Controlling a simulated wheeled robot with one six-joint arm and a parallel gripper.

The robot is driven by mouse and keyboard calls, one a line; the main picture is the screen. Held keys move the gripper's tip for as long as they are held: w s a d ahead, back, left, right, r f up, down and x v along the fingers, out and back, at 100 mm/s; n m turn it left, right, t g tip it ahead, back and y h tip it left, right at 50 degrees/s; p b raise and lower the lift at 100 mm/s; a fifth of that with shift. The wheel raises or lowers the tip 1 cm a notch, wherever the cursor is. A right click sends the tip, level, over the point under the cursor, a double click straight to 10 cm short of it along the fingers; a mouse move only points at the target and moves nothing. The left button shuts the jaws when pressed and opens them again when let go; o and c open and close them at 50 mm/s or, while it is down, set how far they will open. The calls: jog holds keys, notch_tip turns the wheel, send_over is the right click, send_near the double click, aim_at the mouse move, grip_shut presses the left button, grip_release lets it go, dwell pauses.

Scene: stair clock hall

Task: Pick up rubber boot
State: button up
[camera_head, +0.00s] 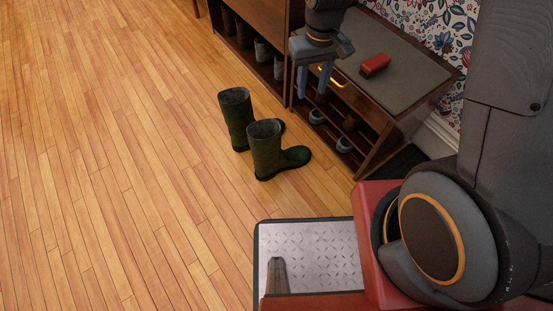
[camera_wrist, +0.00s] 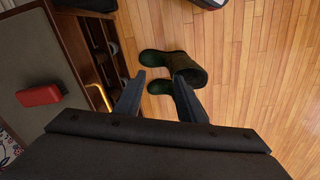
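Two dark green rubber boots stand upright side by side on the wooden floor, toes pointing right in the head view. The front boot (camera_head: 267,152) shows whole; the rear boot (camera_head: 237,122) has its foot partly hidden behind it. In the wrist view the front boot (camera_wrist: 178,64) lies beyond the fingertips, and the rear boot (camera_wrist: 184,98) is partly covered by one finger. My gripper (camera_head: 313,92) hangs fingers down, in front of the low cabinet, to the right of and above the boots. Its fingers are apart and nothing is between them; they also show in the wrist view (camera_wrist: 160,76).
A low cabinet (camera_head: 408,76) with a grey top, a brass handle and open shelves holding shoes stands at the right. A red brush-like block (camera_head: 375,64) lies on its top. A taller shelf unit (camera_head: 259,22) with more footwear stands behind. The floor left of the boots is clear.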

aim_at(280, 127)
jog(key=w+a+f+b, duration=0.2)
jog(key=f+b, duration=0.1)
jog(key=f, duration=0.5)
jog(key=w+a+f+n+b, duration=0.1)
jog(key=w+a+f+b, duration=0.1)
jog(key=f, duration=0.6)
jog(key=w+a+f+n+b, duration=0.1)
jog(key=w+a+f+b, duration=0.1)
jog(key=f+b, duration=0.3)
jog(key=shift+w+a+f, duration=0.2)
jog(key=shift+a+f, duration=0.25)
jog(key=shift+f, duration=0.4)
jog(key=shift+w+a+f, duration=0.15)
jog(key=shift+a+f, duration=0.3)
jog(key=shift+f, duration=0.35)
jog(key=shift+f+b, duration=0.95)
jog(key=shift+f, duration=0.95)
notch_tip(280, 127, down, 5)
jog(key=shift+w+a+f+b, duration=0.1)
jog(key=shift+w+a+b, duration=0.05)
jog(key=shift+b, duration=1.05)
grip_shut()
jog(key=shift+n, duration=0.3)
